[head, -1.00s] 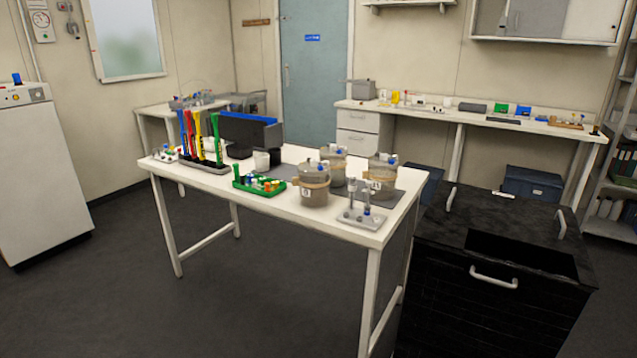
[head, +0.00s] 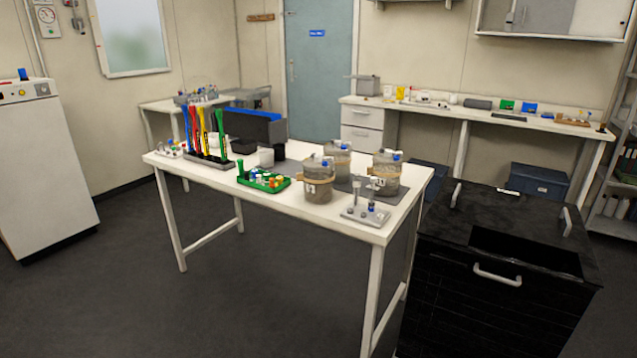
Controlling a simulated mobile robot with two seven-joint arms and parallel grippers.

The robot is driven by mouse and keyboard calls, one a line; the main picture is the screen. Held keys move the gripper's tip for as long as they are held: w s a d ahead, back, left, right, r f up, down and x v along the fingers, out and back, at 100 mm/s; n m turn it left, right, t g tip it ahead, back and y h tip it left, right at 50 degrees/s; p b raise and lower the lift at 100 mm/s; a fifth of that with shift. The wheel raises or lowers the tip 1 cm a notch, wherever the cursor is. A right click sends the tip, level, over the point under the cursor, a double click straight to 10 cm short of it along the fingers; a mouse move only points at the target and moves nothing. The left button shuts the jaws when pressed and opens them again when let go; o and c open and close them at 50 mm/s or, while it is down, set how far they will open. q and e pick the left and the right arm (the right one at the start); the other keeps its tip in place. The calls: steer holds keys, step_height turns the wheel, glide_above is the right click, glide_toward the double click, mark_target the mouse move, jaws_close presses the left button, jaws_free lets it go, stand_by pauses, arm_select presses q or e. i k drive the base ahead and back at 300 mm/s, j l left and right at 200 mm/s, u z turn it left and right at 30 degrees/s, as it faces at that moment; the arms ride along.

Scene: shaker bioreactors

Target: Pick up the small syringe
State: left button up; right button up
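A small grey holder (head: 365,216) stands at the front right corner of the white table (head: 332,213). A few thin upright pieces (head: 371,197) with blue or grey parts stand in it. They look like syringes, but they are too small to tell which is the small syringe. Neither of my grippers is in view.
Several lidded jars (head: 318,180) stand behind and left of the holder. A green tray (head: 264,181) with small coloured items and a rack of coloured tools (head: 205,140) are further left. A black cabinet (head: 500,300) stands right of the table. Floor in front is clear.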

mark_target(372, 197)
steer(key=i+j+z, duration=0.15)
steer(key=i+j, duration=0.15)
steer(key=i+j+z, duration=0.2)
steer(key=i+j, duration=0.15)
steer(key=i, duration=0.15)
steer(key=i+j+z, duration=0.15)
steer(key=i+j, duration=0.2)
steer(key=i+j+z, duration=0.15)
steer(key=i+j, duration=0.2)
steer(key=j, duration=0.15)
steer(key=i+j+z, duration=0.2)
steer(key=i+j, duration=0.15)
steer(key=j, duration=0.15)
steer(key=i+j+z, duration=0.15)
steer(key=j, duration=0.35)
steer(key=i, duration=0.1)
